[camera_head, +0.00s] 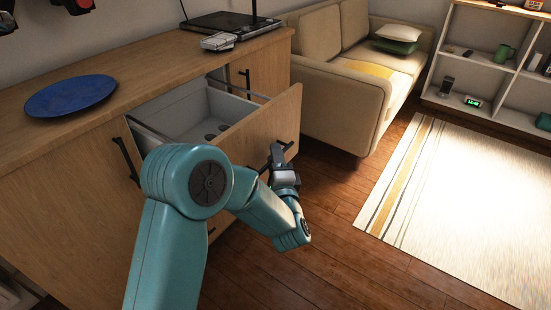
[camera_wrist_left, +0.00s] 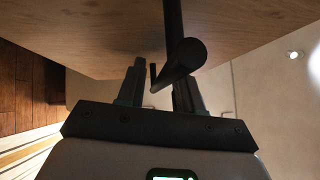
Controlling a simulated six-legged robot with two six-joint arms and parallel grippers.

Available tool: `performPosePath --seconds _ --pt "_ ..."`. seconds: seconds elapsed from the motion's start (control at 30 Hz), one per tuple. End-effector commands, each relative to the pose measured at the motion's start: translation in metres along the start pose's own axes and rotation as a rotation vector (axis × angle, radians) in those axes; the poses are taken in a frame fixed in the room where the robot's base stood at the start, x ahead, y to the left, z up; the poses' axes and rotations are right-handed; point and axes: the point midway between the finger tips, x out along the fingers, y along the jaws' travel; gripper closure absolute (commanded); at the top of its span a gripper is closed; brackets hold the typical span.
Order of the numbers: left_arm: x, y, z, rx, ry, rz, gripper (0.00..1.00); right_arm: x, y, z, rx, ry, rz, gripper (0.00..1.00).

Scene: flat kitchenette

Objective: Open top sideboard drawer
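The top sideboard drawer (camera_head: 262,128) stands pulled well out of the wooden sideboard (camera_head: 140,60), its grey inside showing, with a few small round dark shapes on its floor. Its dark bar handle (camera_head: 284,151) is on the front panel. My left gripper (camera_head: 279,158) is at this handle. In the left wrist view the handle (camera_wrist_left: 186,60) runs between the two fingers of my left gripper (camera_wrist_left: 158,88). The fingers are apart, with a gap beside the bar. Whether a finger touches the bar cannot be told. My right gripper is not in view.
A blue plate (camera_head: 70,95) and a dark flat device (camera_head: 232,24) lie on the sideboard top. A beige sofa (camera_head: 345,85) stands beyond the drawer. Wood floor (camera_head: 345,255) and a striped rug (camera_head: 460,205) are clear to the right.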

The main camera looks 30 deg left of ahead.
Motion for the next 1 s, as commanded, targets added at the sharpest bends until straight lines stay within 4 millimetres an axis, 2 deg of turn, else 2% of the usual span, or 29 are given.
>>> performPosePath --seconds 0.2,0.33,0.47,0.7,0.8,1.0 --pt "-0.002 0.000 -0.001 0.001 0.001 0.001 0.65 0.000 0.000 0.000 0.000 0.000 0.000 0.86" --pt "-0.015 -0.001 -0.002 0.002 0.003 0.003 0.65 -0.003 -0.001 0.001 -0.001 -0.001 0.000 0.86" --pt "-0.044 -0.002 -0.003 0.003 0.008 0.004 0.65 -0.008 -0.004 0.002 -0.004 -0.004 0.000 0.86" --pt "-0.109 -0.002 -0.003 0.004 0.009 0.002 0.65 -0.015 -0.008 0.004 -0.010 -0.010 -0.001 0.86" --pt "-0.131 -0.001 -0.003 0.003 0.008 0.001 0.65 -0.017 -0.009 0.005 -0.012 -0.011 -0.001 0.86" --pt "-0.158 -0.001 -0.001 0.001 0.003 0.001 0.65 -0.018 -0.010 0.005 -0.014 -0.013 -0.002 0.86"
